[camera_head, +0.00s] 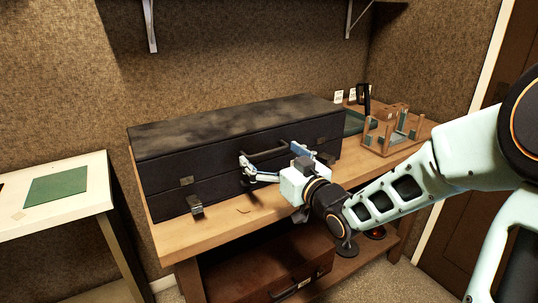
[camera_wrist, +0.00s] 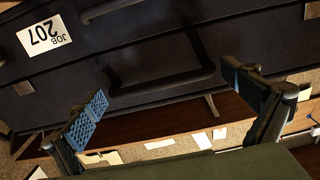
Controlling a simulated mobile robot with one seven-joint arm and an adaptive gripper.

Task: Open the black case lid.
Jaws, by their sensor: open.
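The black case (camera_head: 230,128) lies on the wooden bench, its lid down on the lower half with a seam along the front. Its dark handle (camera_head: 268,154) is on the front face and also shows in the wrist view (camera_wrist: 165,82). My gripper (camera_head: 273,161) is open at the front, one finger near each end of the handle. In the wrist view my gripper (camera_wrist: 168,103) spans the handle with space between the fingers. I cannot tell whether a finger touches it. A left latch (camera_head: 196,206) sticks outward. A right latch (camera_head: 327,158) is partly behind my gripper.
The wooden bench (camera_head: 225,228) has a narrow free strip before the case. A wooden rack (camera_head: 392,135) stands at right. A brown case (camera_head: 265,272) sits on the lower shelf. A white table (camera_head: 90,200) with a green mat (camera_head: 57,186) is at left. Shelf brackets hang above.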

